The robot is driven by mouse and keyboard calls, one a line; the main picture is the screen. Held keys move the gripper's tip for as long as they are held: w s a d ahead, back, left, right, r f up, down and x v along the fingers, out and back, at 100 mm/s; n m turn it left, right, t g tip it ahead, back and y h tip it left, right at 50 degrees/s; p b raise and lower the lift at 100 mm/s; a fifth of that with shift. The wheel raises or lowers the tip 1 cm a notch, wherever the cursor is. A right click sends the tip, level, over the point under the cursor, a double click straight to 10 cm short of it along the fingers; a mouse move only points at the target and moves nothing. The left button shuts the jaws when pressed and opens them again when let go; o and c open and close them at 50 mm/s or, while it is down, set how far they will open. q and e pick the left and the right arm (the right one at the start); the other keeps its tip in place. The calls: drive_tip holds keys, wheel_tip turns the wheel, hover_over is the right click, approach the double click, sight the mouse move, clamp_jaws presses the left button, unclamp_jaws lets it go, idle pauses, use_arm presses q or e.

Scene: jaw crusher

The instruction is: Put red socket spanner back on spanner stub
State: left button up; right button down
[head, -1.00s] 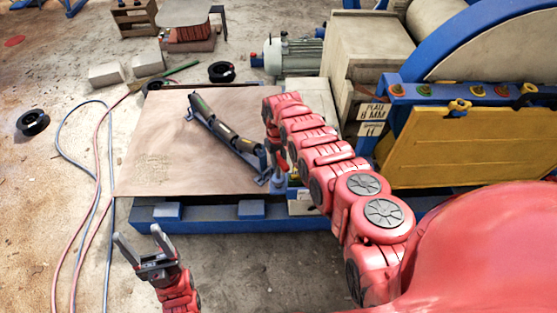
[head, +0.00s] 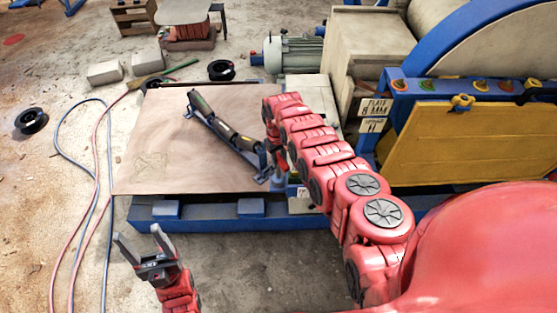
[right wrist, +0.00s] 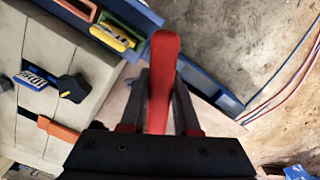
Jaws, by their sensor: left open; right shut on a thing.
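The red socket spanner (right wrist: 164,70) shows in the right wrist view as a long red handle with a rounded end. My right gripper (right wrist: 160,85) is shut on it, with a dark finger on each side. The spanner's socket end is hidden. In the head view my right gripper (head: 277,168) is over the right edge of the brown-topped table, partly hidden by my own arm. My left gripper (head: 139,238) is open and empty, low in front of the table. I cannot make out the spanner stub in either view.
A dark jointed bar (head: 226,130) lies across the brown tabletop (head: 150,145). A yellow panel (head: 470,145) on a blue frame stands at right. The right wrist view shows a tray with a yellow item (right wrist: 112,36) and an orange-handled tool (right wrist: 58,130). Hoses (head: 104,200) lie on the floor.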

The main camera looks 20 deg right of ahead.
drive_tip(key=shift+f, duration=0.35)
drive_tip(key=c, duration=0.6)
unclamp_jaws()
drive_tip(key=shift+o, duration=0.2)
